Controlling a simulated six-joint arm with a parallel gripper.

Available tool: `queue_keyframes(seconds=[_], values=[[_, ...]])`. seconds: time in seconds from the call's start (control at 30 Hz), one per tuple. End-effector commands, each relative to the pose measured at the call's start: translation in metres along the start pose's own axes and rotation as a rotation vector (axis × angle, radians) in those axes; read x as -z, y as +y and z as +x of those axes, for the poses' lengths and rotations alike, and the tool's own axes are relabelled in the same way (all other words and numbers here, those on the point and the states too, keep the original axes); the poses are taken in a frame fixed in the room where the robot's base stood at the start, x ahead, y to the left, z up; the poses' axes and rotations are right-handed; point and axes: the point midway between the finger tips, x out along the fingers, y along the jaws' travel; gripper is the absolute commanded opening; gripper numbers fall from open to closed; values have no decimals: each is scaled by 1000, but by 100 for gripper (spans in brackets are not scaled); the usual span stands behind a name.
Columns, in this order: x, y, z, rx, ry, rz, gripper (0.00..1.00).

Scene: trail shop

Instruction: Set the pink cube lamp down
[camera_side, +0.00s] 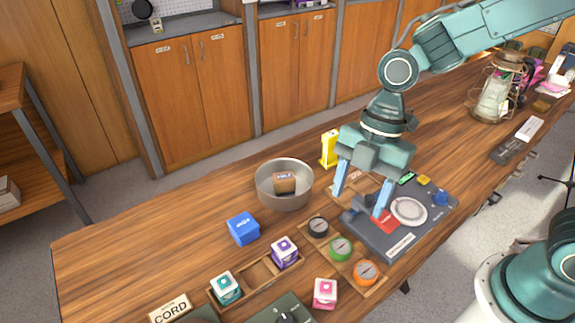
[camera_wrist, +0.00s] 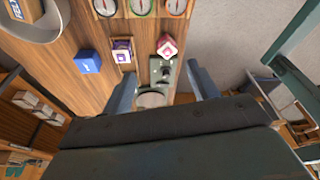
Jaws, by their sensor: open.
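The pink cube lamp (camera_side: 325,293) stands on the wooden table near its front edge, with nothing gripping it. It also shows in the wrist view (camera_wrist: 167,50), tilted in the picture, beside a dark green panel. My gripper (camera_side: 358,204) is open and empty, well behind the lamp, above the near left part of the grey board. In the wrist view its two fingers (camera_wrist: 165,88) are spread apart with nothing held between them. A purple cube lamp (camera_side: 284,252) and a teal cube lamp (camera_side: 225,288) sit in a wooden tray (camera_side: 241,285), with bare space between them.
A tray holds black (camera_side: 318,227), green (camera_side: 341,249) and orange (camera_side: 365,273) compasses. A blue box (camera_side: 243,229) and a metal bowl (camera_side: 263,182) with a brown box stand left. The grey board (camera_side: 370,236) carries a white dial. The table's left end is clear.

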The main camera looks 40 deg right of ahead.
Motion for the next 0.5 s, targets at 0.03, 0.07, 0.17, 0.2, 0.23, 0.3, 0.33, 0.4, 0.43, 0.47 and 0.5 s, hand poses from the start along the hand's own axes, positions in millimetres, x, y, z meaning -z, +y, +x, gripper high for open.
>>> queue_keyframes(seconds=[0.03,0.07,0.17,0.2,0.23,0.3,0.33,0.4,0.43,0.47,0.5], values=[[-5,-4,-13,-35,-12,77,60],[-8,-7,-19,-53,-19,125,60],[-18,-16,-39,-112,-36,286,60],[-22,-21,-46,-136,-41,351,60],[-25,-24,-52,-154,-43,399,60],[-31,-32,-64,-199,-46,514,60],[-34,-36,-69,-218,-47,562,60],[-40,-45,-80,-264,-44,677,60],[-43,-50,-85,-283,-42,726,60],[-46,-54,-89,-302,-40,775,60],[-49,-60,-94,-329,-34,841,60]])
